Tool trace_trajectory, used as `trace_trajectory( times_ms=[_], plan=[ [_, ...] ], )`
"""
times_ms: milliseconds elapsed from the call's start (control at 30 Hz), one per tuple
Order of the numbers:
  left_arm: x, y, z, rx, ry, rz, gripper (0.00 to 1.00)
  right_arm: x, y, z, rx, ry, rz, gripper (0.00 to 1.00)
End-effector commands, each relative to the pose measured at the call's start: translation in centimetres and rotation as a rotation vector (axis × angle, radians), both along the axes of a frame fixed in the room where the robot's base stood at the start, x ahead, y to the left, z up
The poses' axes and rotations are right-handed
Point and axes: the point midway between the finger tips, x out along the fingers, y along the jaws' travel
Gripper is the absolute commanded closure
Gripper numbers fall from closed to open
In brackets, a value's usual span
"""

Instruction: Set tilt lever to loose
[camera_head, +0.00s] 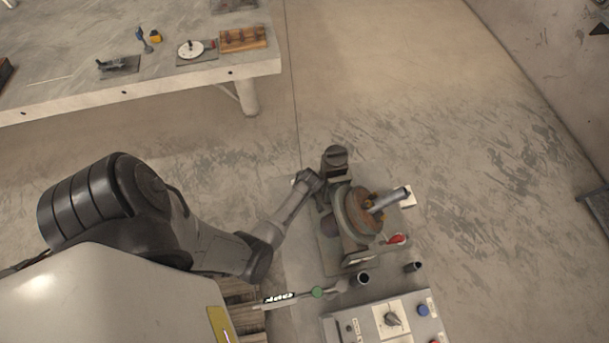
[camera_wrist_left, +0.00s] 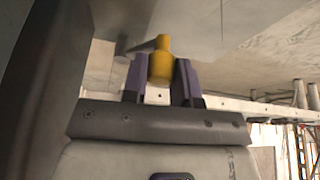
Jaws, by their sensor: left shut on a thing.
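The auger positioner (camera_head: 355,215) stands on a grey base plate at the centre right in the head view. It has a round rusty disc with a grey cylinder sticking out, and a red lever (camera_head: 397,239) at its lower right. My left arm reaches to its left side. In the left wrist view my left gripper (camera_wrist_left: 161,72) is shut on a yellow handle (camera_wrist_left: 162,46), whose narrower end points up between the purple-grey fingers. This yellow handle is hidden in the head view, and I cannot tell for certain that it is the tilt lever. My right gripper is not in view.
A control box (camera_head: 385,322) with a knob and buttons stands below the positioner. A rod with a green part (camera_head: 318,292) lies left of it. A workbench (camera_head: 150,80) with small tools is at the upper left.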

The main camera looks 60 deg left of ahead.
Motion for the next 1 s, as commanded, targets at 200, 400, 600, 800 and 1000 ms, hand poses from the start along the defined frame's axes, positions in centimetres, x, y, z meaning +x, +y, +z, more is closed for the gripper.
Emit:
trace_trajectory(
  times_ms=[200,400,600,800,1000],
  plan=[
    [-0.14,0.08,-0.16,0.0,0.0,0.016,1.0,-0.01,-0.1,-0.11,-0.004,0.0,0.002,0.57],
    [-0.16,0.08,-0.18,0.0,0.001,0.016,1.0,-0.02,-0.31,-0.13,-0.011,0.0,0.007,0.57],
    [-0.15,0.08,-0.17,0.0,0.001,0.016,0.62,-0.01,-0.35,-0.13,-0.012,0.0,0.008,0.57],
    [-0.1,0.07,-0.1,0.0,0.001,0.014,0.48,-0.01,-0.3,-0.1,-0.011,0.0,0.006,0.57],
    [-0.07,0.03,0.07,0.0,0.0,0.014,0.48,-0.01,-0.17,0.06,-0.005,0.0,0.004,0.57]
  ],
)
